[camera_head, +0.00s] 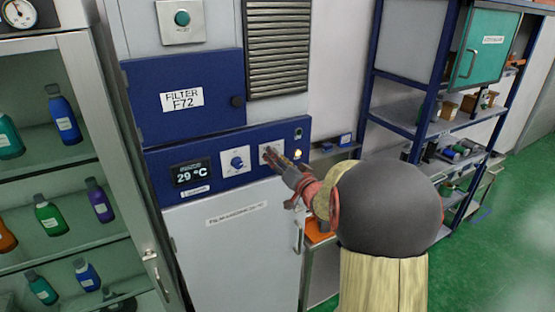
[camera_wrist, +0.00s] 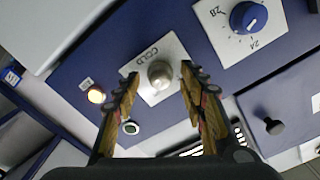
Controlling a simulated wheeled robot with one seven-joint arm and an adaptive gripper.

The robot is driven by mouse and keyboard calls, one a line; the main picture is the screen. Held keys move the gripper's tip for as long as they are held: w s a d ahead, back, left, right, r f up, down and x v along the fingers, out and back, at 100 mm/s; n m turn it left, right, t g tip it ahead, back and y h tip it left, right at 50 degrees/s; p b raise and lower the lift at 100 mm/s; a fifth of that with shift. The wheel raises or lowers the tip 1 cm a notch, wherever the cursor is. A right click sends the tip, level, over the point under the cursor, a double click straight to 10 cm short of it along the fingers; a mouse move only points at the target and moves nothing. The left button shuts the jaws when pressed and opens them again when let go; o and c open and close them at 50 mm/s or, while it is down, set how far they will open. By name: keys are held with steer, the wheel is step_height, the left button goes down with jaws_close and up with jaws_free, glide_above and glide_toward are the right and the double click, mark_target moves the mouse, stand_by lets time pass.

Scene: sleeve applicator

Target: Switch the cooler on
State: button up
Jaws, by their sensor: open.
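The cooler's blue control panel (camera_head: 218,172) carries a display (camera_head: 191,172) reading 29 °C. A white plate marked COLD (camera_wrist: 144,57) bears a rounded metal switch (camera_wrist: 160,74); the plate (camera_head: 270,147) is partly hidden by my gripper in the head view. My gripper (camera_head: 280,165) is at the panel's right part. In the wrist view my gripper (camera_wrist: 157,92) is open, with one finger on each side of the metal switch and visible gaps to it. I cannot tell the exact distance to the panel or the switch's position.
A blue dial (camera_wrist: 248,17) sits beside the switch plate, also seen in the head view (camera_head: 236,161). An amber lamp (camera_wrist: 96,95) glows near a dark green round button (camera_wrist: 130,128). A glass-fronted bottle cabinet (camera_head: 75,45) stands left, blue shelving (camera_head: 400,118) right.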

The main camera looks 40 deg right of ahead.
steer(key=v, duration=1.2)
stand_by(0.3)
